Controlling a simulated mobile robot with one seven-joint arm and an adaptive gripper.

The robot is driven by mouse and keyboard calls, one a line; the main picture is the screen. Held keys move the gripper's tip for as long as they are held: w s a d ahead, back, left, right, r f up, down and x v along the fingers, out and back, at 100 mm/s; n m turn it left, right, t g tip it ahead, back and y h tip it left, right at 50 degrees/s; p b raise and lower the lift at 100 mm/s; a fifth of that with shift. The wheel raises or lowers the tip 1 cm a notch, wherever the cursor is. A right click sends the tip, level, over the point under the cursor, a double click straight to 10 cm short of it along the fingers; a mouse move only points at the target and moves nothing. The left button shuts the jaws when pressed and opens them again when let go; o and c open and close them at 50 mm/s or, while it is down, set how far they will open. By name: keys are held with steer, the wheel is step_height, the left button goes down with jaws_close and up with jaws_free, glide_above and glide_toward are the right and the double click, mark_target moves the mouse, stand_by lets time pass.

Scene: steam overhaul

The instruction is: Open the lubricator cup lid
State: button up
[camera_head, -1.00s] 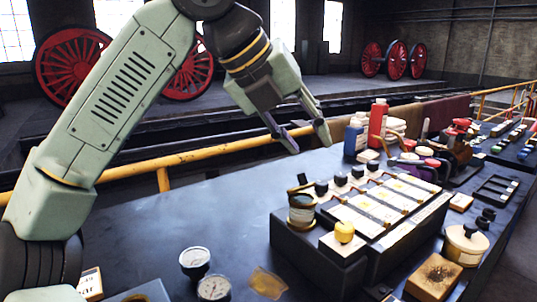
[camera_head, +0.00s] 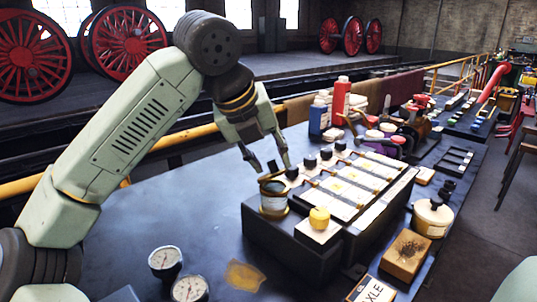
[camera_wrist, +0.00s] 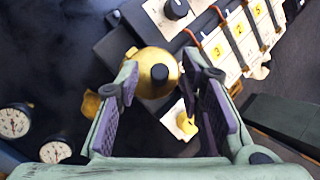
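The lubricator cup (camera_head: 273,199) is a small round pot with a pale body and brass bands, at the near left corner of the dark block. In the wrist view its round brass top (camera_wrist: 142,63) shows with a dark knob (camera_wrist: 160,75) near its middle; the top looks closed. My gripper (camera_head: 270,167) is open and empty, pointing down just above the cup. In the wrist view the two purple-padded fingers (camera_wrist: 163,85) stand apart on either side of the cup's top, with the knob between them. I cannot tell whether a finger touches it.
The dark block (camera_head: 285,246) also carries a row of dark knobs (camera_head: 310,161), pale numbered plates and a yellow knob (camera_head: 319,217) close beside the cup. Two gauges (camera_head: 165,261) lie at the near left. Bottles (camera_head: 341,99) stand behind.

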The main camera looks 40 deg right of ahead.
steer(key=shift+d+f, duration=0.15)
steer(key=shift+f, duration=0.05)
jaws_close()
stand_by(0.4)
